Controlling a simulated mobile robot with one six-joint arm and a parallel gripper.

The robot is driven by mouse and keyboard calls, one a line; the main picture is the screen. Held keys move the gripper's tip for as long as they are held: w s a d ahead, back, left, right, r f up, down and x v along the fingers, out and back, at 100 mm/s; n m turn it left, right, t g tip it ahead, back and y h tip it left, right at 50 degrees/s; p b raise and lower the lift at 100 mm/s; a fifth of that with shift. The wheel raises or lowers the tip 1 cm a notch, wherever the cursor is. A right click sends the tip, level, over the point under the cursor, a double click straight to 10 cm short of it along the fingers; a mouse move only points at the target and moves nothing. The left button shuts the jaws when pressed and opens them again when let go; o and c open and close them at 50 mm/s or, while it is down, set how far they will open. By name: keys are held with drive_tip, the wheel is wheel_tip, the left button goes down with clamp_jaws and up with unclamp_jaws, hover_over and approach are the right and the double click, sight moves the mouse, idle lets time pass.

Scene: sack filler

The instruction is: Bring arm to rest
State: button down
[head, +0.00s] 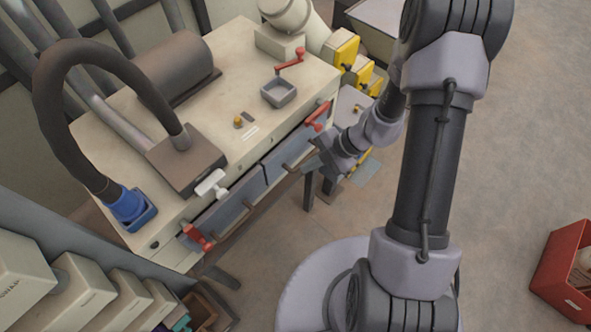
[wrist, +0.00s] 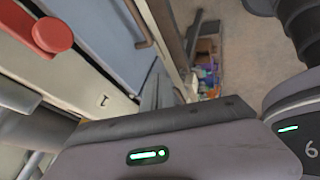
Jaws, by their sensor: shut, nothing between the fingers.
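My gripper (head: 322,165) is in the middle of the head view, beside the right front end of the cream machine (head: 105,135). It is small and partly dark there, close to a red handle (head: 318,116). In the wrist view the fingers of my gripper (wrist: 160,88) are together with nothing held. A red knob (wrist: 52,35) is at the upper left of that view, apart from the fingers. My arm rises on the right of the head view and bends down toward the machine.
Grey-blue panels (head: 232,205) and a rail line the machine's front. A second red handle (head: 197,237) is at its left end. Yellow bins (head: 345,50) stand behind. A red crate (head: 562,272) is at the far right.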

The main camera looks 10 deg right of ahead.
drive_tip(key=s+a+m+t+h+b, duration=0.1)
drive_tip(key=s+m+b, duration=0.6)
drive_tip(key=m+b, duration=0.7)
drive_tip(key=s+a+r+m+t+h+b, duration=0.1)
drive_tip(key=s+m+h+b, duration=0.3)
drive_tip(key=s+m+b, duration=0.4)
drive_tip(key=m+t+b, duration=0.1)
drive_tip(key=m+b, duration=0.5)
drive_tip(key=b, duration=0.2)
drive_tip(key=shift+s+a+t+b, duration=0.3)
drive_tip(key=shift+a+t+b, duration=0.05)
drive_tip(key=shift+t+b, duration=0.05)
drive_tip(key=c, duration=2.2)
unclamp_jaws()
drive_tip(key=shift+r, duration=0.1)
